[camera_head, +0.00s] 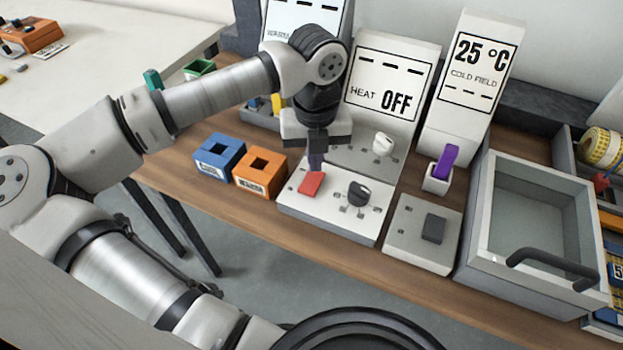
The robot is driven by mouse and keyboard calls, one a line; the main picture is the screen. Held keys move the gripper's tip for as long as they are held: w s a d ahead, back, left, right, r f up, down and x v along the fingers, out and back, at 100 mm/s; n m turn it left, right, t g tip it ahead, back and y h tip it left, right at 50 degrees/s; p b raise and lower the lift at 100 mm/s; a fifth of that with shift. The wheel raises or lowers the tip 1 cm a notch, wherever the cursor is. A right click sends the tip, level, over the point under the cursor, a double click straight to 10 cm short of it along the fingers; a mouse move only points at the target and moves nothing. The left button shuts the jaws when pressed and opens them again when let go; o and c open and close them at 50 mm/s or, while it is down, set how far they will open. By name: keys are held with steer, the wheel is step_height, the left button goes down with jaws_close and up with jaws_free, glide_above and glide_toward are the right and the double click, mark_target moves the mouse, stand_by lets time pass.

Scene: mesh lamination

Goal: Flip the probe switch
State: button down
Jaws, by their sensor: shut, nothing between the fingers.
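A white control box stands at the front of the wooden bench. It carries a red rocker-like switch (311,184) on its left and a black rotary knob (358,193) on its right. A separate grey box (408,252) to the right carries a dark grey rocker switch (433,229). The labels are too small to read, so I cannot tell which one is the probe switch. My gripper (316,166) points down, shut and empty, just above and behind the red switch. I cannot tell whether its tips touch the box.
Blue (219,157) and orange (260,171) blocks with square holes stand left of the control box. Displays read "HEAT OFF" (391,88) and "25 °C COLD FIELD" (472,76). A purple item (445,161) stands in a white holder. A grey bin (535,245) with a dark handle is at right.

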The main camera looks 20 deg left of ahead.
steer(key=shift+f+b, duration=0.85)
stand_by(0.3)
steer(key=shift+r+p, duration=1.5)
steer(key=shift+r, duration=2.05)
